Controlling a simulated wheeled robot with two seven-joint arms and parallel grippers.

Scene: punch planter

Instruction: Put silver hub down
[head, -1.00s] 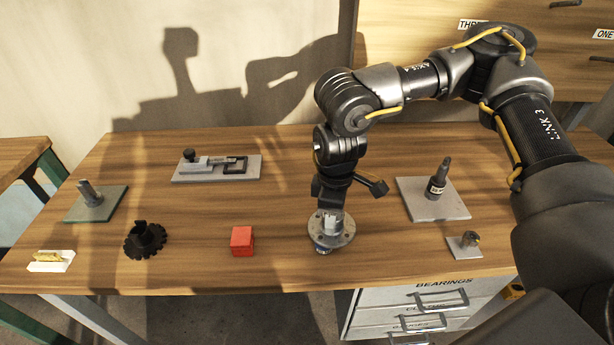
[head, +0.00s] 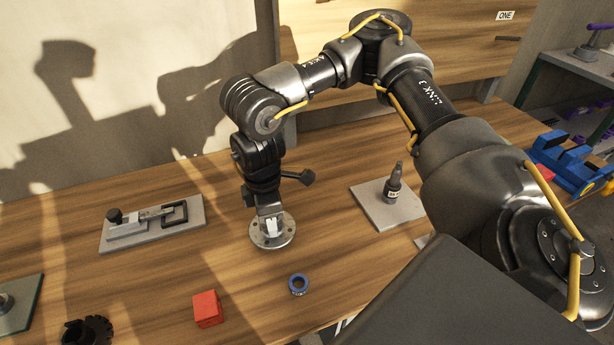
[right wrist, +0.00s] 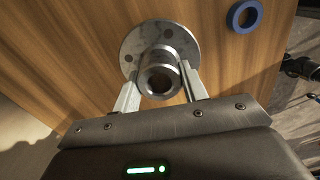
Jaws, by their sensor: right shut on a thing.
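The silver hub (head: 283,238), a round flange with bolt holes and a central tube, is in my right gripper (head: 270,217) near the back middle of the table. In the right wrist view the two fingers of my gripper (right wrist: 160,88) close on either side of the tube of the hub (right wrist: 160,45), whose flange lies beyond. The flange looks level and close to the wood; I cannot tell whether it touches. My left gripper is not in view.
A blue ring (head: 298,291) lies in front of the hub, with a red cube (head: 207,309) to its left. A grey plate with a toggle clamp (head: 150,232) is left, a plate with a dark bottle-like piece (head: 372,208) right. Bare wood surrounds the hub.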

